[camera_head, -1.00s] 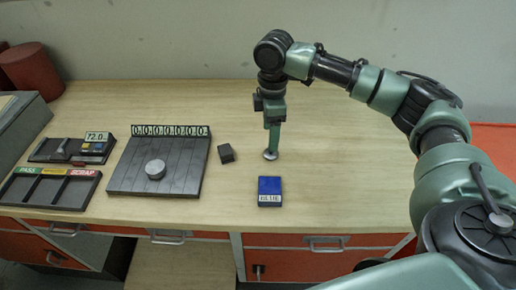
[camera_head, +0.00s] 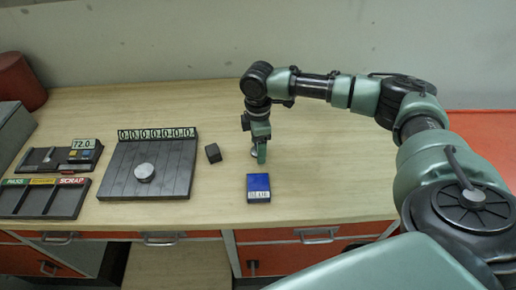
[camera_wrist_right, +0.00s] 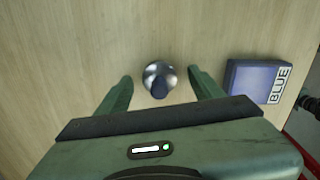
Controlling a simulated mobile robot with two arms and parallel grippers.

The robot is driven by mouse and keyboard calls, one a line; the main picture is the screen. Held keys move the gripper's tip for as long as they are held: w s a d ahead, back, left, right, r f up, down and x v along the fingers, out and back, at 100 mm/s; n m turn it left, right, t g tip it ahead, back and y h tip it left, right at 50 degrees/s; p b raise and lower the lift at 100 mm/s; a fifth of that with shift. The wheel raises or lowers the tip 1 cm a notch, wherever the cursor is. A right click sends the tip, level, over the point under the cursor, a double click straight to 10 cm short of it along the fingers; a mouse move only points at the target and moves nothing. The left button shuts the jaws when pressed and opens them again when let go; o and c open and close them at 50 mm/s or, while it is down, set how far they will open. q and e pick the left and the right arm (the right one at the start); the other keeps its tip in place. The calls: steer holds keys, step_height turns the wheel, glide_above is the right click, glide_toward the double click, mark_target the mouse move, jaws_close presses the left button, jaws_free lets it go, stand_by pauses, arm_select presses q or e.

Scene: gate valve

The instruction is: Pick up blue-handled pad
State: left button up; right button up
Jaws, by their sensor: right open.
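The blue-handled pad is a round silver disc with a dark blue knob, standing on the bare table in the right wrist view (camera_wrist_right: 159,82). In the head view it is mostly hidden, with only a bit of its disc (camera_head: 254,155) at the fingertips. My right gripper (camera_wrist_right: 160,74) is open, pointing down, with one finger on each side of the pad and visible gaps between. It also shows low over the table in the head view (camera_head: 259,150). My left gripper is not in view.
A blue box labelled BLUE (camera_head: 258,187) lies close to the pad, toward the table's front edge. A small dark block (camera_head: 213,153) is left of the gripper. A grey slatted board (camera_head: 120,180) with a silver disc stands farther left. The table's right side is clear.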

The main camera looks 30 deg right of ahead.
steer(key=shift+w, duration=0.1)
jaws_close()
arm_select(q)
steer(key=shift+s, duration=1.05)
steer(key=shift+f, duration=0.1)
arm_select(e)
steer(key=shift+r, duration=0.15)
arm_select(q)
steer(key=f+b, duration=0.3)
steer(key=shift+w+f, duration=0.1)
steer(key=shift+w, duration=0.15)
arm_select(e)
step_height(320, 180, up, 20)
